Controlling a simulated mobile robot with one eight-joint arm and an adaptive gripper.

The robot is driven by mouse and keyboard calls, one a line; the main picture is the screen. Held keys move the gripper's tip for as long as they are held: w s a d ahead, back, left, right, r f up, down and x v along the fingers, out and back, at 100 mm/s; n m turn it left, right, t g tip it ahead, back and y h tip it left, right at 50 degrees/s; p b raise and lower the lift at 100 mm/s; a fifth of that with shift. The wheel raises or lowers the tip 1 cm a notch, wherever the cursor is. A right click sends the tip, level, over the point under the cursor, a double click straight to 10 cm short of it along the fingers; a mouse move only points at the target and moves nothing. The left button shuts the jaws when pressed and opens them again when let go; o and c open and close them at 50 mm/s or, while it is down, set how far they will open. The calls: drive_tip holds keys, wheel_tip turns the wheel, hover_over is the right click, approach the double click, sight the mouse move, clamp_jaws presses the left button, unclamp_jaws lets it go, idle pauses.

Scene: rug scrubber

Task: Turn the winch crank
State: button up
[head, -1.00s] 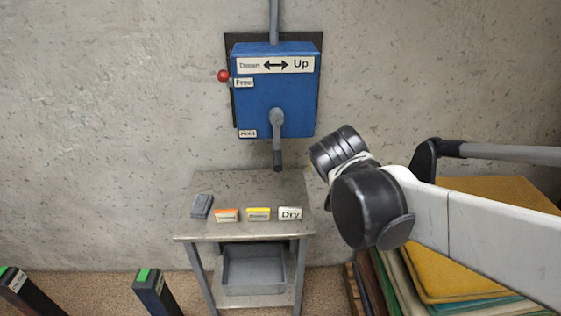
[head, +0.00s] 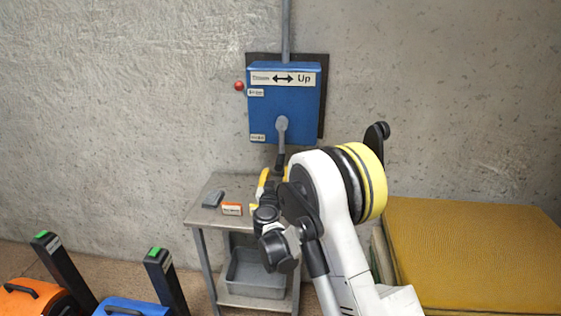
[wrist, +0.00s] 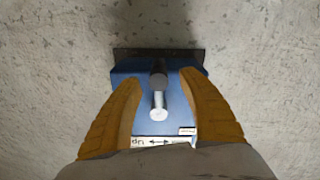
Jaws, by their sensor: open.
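The blue winch box (head: 300,95) is fixed to the wall and carries a "Up" label with a double arrow. Its grey crank (head: 282,128) points down, with a dark handle at its lower end. My gripper (head: 272,176) is just below that handle, partly hidden by my arm. In the wrist view, the box (wrist: 125,70) appears upside down. My gripper's yellow fingers (wrist: 161,79) are spread apart, one on each side of the crank (wrist: 158,103). I cannot tell whether either finger touches it.
A yellow stack (head: 470,255) is at right. A red knob (head: 239,86) is left of the box.

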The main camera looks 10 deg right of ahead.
sight(281, 157)
drive_tip(key=b+x, duration=0.2)
drive_tip(key=x, duration=0.8)
drive_tip(key=shift+d+r+b, duration=0.1)
drive_tip(key=shift+b, duration=0.25)
drive_tip(key=shift+s, duration=0.1)
clamp_jaws()
